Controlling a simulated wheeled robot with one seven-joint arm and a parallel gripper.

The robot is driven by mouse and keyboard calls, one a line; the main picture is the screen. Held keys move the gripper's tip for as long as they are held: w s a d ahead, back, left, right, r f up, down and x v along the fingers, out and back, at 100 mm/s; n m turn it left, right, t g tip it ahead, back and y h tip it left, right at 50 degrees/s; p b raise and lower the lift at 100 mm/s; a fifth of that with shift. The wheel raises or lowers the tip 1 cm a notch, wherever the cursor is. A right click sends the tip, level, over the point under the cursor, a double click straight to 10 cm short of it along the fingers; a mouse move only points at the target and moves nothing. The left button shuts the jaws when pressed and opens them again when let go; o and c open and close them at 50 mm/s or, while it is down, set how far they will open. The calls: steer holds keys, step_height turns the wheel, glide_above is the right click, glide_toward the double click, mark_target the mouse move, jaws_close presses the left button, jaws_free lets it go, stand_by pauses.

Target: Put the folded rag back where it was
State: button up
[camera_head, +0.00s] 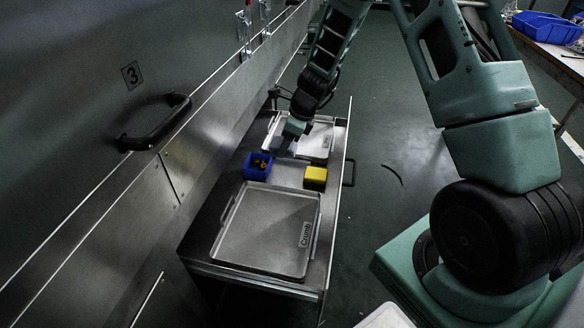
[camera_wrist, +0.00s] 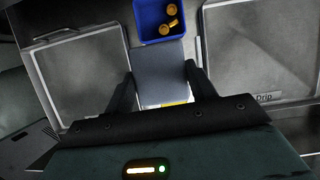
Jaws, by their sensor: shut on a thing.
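My gripper (camera_wrist: 160,72) is shut on a grey, flat, square folded rag (camera_wrist: 158,60), with a dark finger on each side of it. In the head view my gripper (camera_head: 284,146) hangs over the shelf near the corner of the far tray (camera_head: 316,144). The rag is small and mostly hidden there. In the wrist view the rag lies just below a blue bin (camera_wrist: 147,37). I cannot tell whether the rag touches anything beneath it.
The blue bin (camera_head: 248,171) holds several orange-brown pieces. A yellow block (camera_head: 316,175) stands to its right. The near tray (camera_head: 262,240) is labelled "Crumb"; the far one reads "Drip" in the wrist view (camera_wrist: 262,50). A steel wall with a black handle (camera_head: 152,125) runs along the left.

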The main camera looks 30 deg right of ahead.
mark_target(283, 175)
steer(key=shift+w+d+f, duration=0.15)
steer(key=shift+d+f, duration=0.15)
steer(key=shift+f, duration=0.05)
steer(key=shift+m, duration=0.3)
step_height(283, 175, down, 9)
steer(key=b, duration=0.4)
steer(key=shift+f+b, duration=0.2)
steer(key=shift+b, duration=0.1)
steer(key=shift+f, duration=0.2)
steer(key=o, duration=1)
